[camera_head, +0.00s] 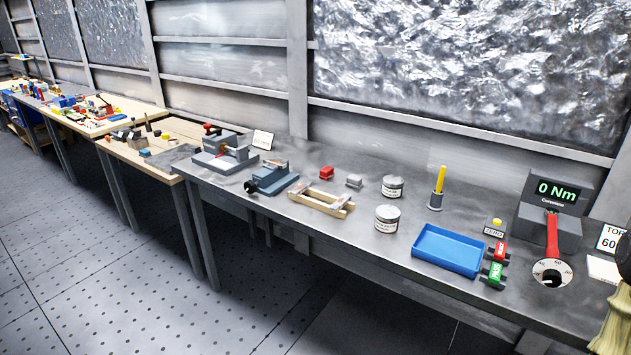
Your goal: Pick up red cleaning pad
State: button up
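A small red block (326,174), which looks like the red cleaning pad, lies on the grey metal bench (300,240) towards its back edge. Nothing covers the red block in the head view.
A blue vise (272,178) and a wooden frame (321,200) stand left and in front of the red block. Two labelled tins (392,187) (387,218), a yellow-topped holder (437,188), a blue tray (449,251) and a torque tester (552,208) are to its right.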

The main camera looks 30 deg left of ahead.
aim_at(326, 172)
jog(key=u, duration=1.2)
